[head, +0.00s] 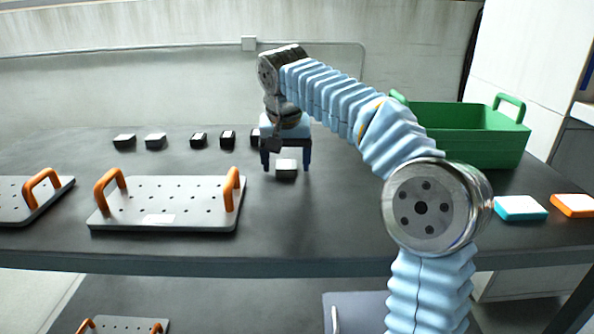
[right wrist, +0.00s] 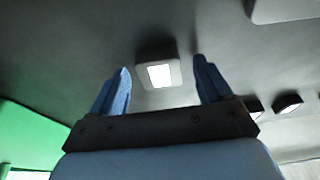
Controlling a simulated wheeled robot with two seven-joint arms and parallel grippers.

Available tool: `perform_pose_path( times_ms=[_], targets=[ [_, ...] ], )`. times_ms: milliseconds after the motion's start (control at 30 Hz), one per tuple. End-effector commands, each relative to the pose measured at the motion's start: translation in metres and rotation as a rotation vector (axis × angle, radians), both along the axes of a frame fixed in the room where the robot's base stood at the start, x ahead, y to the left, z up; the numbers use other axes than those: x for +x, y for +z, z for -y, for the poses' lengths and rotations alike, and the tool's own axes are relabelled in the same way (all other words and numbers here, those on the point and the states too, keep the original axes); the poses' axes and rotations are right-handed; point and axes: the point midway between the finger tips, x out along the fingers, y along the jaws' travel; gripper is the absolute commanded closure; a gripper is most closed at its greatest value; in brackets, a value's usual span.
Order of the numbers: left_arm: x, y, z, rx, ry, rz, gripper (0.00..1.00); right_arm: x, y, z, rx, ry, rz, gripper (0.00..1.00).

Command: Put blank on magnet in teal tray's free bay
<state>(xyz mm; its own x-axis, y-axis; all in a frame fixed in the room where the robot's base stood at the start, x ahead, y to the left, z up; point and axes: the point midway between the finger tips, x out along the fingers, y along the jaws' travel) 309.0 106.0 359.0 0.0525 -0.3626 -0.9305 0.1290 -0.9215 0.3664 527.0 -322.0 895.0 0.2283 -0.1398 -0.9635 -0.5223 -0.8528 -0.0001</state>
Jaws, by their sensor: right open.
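My right gripper (head: 286,167) is open, pointing down over the dark table, with blue fingers. A small dark block with a white top (head: 286,172) stands between or just past its fingertips, with a gap on each side. In the right wrist view the block (right wrist: 158,73) sits between the open fingertips (right wrist: 160,72), apart from both. I cannot tell from its look whether it is the blank or a magnet. A flat white piece with teal sides (head: 520,208) lies at the table's right; no bays can be made out on it. My left gripper is not in view.
Several similar small blocks (head: 155,140) stand in a row behind, one partly hidden by my gripper. A perforated plate with orange handles (head: 165,215) lies at the left front, another (head: 30,200) beside it. A green crate (head: 470,135) and orange-sided piece (head: 573,206) are right.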

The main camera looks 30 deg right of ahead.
Motion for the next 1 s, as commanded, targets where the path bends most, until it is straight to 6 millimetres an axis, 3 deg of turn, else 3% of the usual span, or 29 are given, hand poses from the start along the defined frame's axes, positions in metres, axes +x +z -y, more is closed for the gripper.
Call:
perform_pose_path(
  times_ms=[167,667,1000],
  targets=[
    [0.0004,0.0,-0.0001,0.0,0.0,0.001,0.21,0.0002,-0.0001,0.0001,0.0,-0.001,0.0,0.21],
    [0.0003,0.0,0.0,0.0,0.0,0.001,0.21,-0.0001,0.0002,0.0002,0.0,-0.001,0.0,0.96],
    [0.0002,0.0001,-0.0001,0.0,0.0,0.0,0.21,0.0005,0.0048,0.0001,-0.001,-0.001,0.003,0.97]
  ],
)
